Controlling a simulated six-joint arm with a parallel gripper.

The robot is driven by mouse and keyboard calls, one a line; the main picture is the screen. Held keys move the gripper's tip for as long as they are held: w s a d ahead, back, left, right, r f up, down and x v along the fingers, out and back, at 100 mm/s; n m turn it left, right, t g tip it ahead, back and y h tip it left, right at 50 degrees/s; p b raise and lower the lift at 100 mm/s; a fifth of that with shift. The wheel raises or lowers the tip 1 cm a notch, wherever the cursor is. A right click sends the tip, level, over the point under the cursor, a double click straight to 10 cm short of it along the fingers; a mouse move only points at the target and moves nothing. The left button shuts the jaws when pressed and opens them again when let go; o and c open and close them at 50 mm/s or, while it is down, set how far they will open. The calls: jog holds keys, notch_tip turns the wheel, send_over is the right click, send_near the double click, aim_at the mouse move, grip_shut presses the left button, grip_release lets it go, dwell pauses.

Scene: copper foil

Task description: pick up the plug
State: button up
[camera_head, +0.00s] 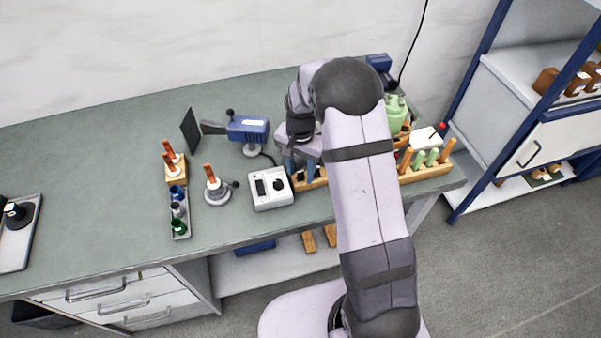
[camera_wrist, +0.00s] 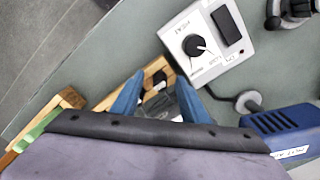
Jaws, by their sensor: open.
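My gripper (camera_wrist: 160,77) shows two blue fingers spread apart in the wrist view, over a wooden rack (camera_wrist: 103,104) at the bench's front edge. Between the fingers is a small white-and-black item (camera_wrist: 154,88), with a greyish, shiny shape just behind it. It may be the plug, but I cannot tell; the fingers and gripper body hide part of it. No contact with the fingers is clear. In the head view my gripper (camera_head: 301,170) is beside the rack (camera_head: 424,173), mostly hidden by my arm.
A white control box (camera_wrist: 207,44) with a black knob stands close to the fingers. A blue device (camera_head: 248,129) on a round stand is behind it. Rack tools, including green and orange handles, stand to the right. The bench (camera_head: 110,140) is clear toward the back left.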

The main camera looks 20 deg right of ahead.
jog(key=shift+f, duration=0.25)
grip_shut()
jog(key=shift+r, duration=0.1)
